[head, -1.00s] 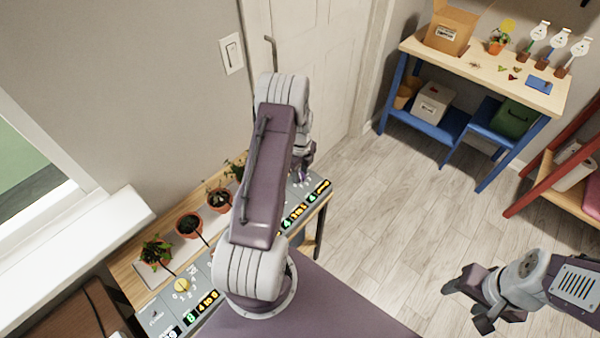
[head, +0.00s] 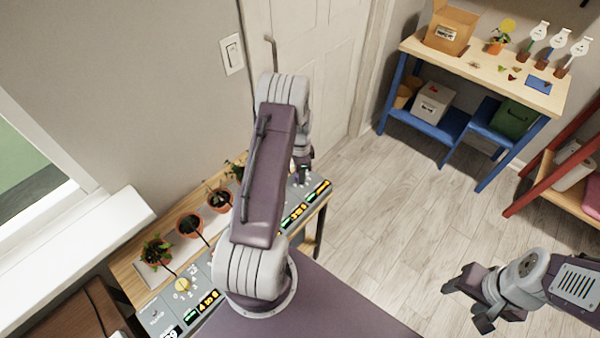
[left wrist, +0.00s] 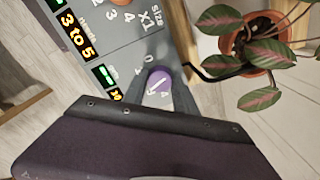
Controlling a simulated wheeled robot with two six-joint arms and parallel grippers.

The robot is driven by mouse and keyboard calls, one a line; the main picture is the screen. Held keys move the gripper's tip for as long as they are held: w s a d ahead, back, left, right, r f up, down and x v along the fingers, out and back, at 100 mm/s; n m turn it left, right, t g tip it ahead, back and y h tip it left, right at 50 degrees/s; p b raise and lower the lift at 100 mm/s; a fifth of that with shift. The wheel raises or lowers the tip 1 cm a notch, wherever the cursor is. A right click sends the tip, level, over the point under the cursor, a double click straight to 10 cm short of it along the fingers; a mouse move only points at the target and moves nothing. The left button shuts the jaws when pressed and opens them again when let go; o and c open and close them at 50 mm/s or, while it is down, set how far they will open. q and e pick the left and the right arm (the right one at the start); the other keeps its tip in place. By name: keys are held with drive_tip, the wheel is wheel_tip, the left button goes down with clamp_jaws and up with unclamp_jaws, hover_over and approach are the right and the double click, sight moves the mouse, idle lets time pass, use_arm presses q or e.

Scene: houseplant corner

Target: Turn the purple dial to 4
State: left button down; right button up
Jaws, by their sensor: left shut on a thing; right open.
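The purple dial (left wrist: 158,82) shows in the left wrist view on the grey panel, with a white line across its top and small printed digits around it. A 0 and a 4 can be made out; the line's exact reading is unclear. My left gripper (left wrist: 160,78) is shut on the dial, one finger on each side. In the head view my left gripper (head: 303,175) is at the far right end of the panel (head: 163,300), and the dial is hidden there. My right gripper (head: 466,306) is open and empty over the floor.
Several potted plants, one a small plant (head: 157,252), stand along the panel's back edge. In the left wrist view a pink-veined plant (left wrist: 262,97) stands close to the dial. A yellow dial (head: 182,285) sits at the panel's left. The floor (head: 400,225) is clear.

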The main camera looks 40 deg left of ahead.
use_arm(q)
drive_tip(key=n, duration=0.6)
drive_tip(key=shift+w, duration=0.1)
drive_tip(key=n, duration=0.5)
drive_tip(key=shift+a+n, duration=0.1)
drive_tip(key=shift+n, duration=0.3)
drive_tip(key=shift+r, duration=0.1)
drive_tip(key=c, duration=1)
unclamp_jaws()
drive_tip(key=shift+o, duration=0.2)
wheel_tip(320, 180, up, 9)
